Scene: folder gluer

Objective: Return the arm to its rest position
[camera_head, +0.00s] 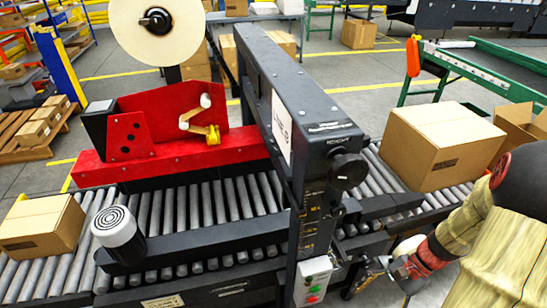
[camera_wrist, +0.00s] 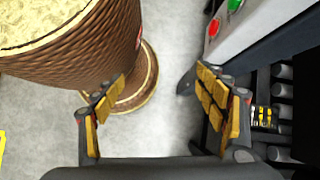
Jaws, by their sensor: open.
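My arm comes in at the right of the head view, bent down in front of the roller conveyor. My gripper (camera_head: 376,272) hangs low, just right of the machine's front post, partly hidden by my own wrist. In the wrist view my gripper (camera_wrist: 165,108) is open, its yellow-padded fingers wide apart. Nothing is between them but grey floor (camera_wrist: 158,140). The gripper holds nothing and seems apart from the machine.
The button box (camera_head: 314,281) is close left of the gripper; it also shows in the wrist view (camera_wrist: 226,32). Cartons stand on the conveyor at right (camera_head: 438,145) and left (camera_head: 40,228). The black post (camera_head: 318,200) and red tape unit (camera_head: 165,135) stand between them.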

